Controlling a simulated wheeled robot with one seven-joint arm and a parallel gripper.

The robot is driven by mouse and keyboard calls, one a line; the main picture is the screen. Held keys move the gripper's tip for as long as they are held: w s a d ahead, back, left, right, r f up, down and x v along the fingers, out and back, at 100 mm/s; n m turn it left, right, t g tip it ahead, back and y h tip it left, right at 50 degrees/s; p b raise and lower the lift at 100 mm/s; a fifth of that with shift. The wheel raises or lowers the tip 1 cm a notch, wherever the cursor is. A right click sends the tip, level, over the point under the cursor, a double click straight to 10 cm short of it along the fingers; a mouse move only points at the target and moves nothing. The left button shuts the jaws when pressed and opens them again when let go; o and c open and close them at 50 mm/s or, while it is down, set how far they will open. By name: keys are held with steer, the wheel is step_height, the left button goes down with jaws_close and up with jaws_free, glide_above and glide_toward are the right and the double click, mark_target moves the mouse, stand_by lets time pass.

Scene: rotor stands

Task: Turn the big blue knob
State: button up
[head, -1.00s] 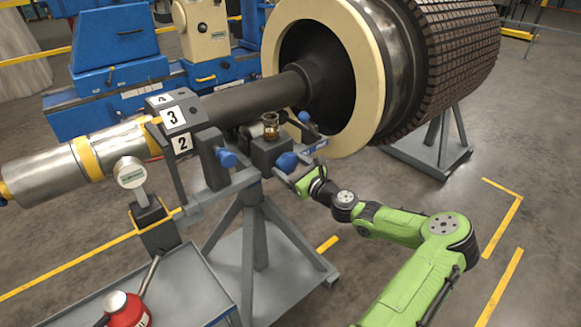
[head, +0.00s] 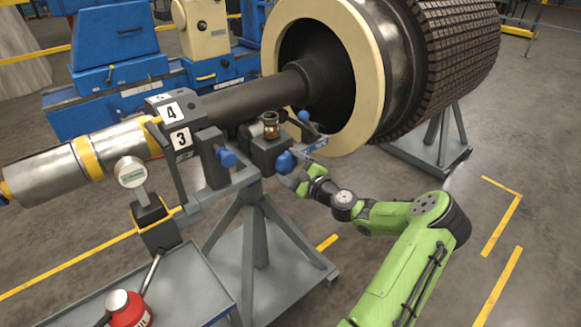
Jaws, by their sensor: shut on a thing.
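The big blue knob (head: 286,161) sits on the lower right side of the dark block on the grey stand, under the dark shaft. My gripper (head: 295,174) is at the knob from the right and below, shut on it. The fingers are small in the head view and partly cover the knob's right side. The number block (head: 172,122) on the shaft shows 4 on top and 3 on the front.
Smaller blue knobs (head: 227,158) sit nearby on the stand. The large rotor (head: 440,45) stands behind. A trolley (head: 185,285) with a red can (head: 127,312) is front left. Floor on the right is clear.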

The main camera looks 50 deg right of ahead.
steer(key=shift+n, duration=0.6)
steer(key=o, duration=1)
steer(key=shift+s, duration=0.1)
steer(key=s, duration=0.5)
steer(key=s+a+p, duration=0.1)
steer(key=s, duration=0.4)
steer(key=s+a+p, duration=0.1)
steer(key=s, duration=0.4)
steer(key=shift+s, duration=0.25)
